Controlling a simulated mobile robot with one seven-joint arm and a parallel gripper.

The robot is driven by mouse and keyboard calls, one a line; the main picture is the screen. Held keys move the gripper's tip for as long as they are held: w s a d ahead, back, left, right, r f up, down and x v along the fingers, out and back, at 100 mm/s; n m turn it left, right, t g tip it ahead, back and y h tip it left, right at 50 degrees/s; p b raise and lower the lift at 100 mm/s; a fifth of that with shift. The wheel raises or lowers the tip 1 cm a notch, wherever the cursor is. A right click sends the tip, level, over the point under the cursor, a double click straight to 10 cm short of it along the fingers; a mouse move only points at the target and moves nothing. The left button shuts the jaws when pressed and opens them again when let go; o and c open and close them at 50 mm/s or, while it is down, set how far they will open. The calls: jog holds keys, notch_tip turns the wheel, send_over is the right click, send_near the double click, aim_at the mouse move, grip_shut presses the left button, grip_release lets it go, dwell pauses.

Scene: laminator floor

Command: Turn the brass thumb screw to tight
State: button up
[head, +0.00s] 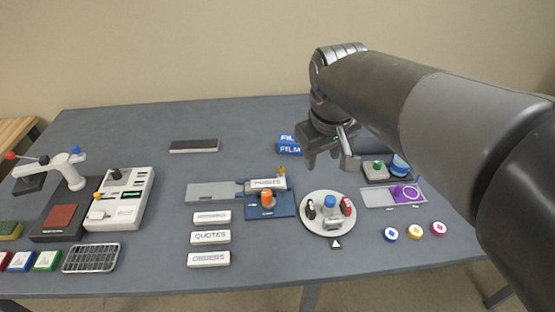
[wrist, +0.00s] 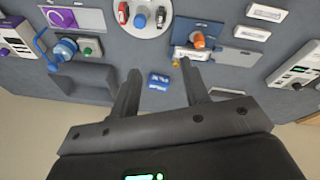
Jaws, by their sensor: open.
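A small brass-coloured screw (head: 281,171) stands at the back right corner of a blue fixture (head: 284,208) in the middle of the table. It also shows small in the wrist view (wrist: 176,62), beside a white labelled block. Its turn position is too small to read. The fixture carries an orange knob (head: 267,199) and the white labelled block (head: 264,184). My gripper (head: 331,160) is open and empty, above the table to the right of the screw.
Blue FILM boxes (head: 289,146) sit behind the fixture, near my gripper. A round white turntable (head: 314,222) stands front right of the fixture. A device with a green knob (head: 377,166) is at right. A white machine (head: 120,203) is at left. The back left table is mostly clear.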

jog(key=w+a+f+n+g+h, duration=0.1)
jog(key=w+a+f+n+g, duration=0.15)
jog(key=w, duration=0.45)
jog(key=w+a+f+n+g+h, duration=0.1)
jog(key=w+a+n, duration=0.15)
jog(key=w, duration=0.45)
jog(key=n+g+h, duration=0.2)
jog(key=n, duration=0.2)
send_near(280, 168)
jog(key=shift+t+y, duration=0.3)
jog(key=shift+t, duration=0.05)
jog(key=x, duration=0.8)
jog(key=shift+s+d+r, duration=0.2)
jog(key=shift+s+d, duration=0.05)
jog(key=shift+d, duration=0.1)
grip_shut()
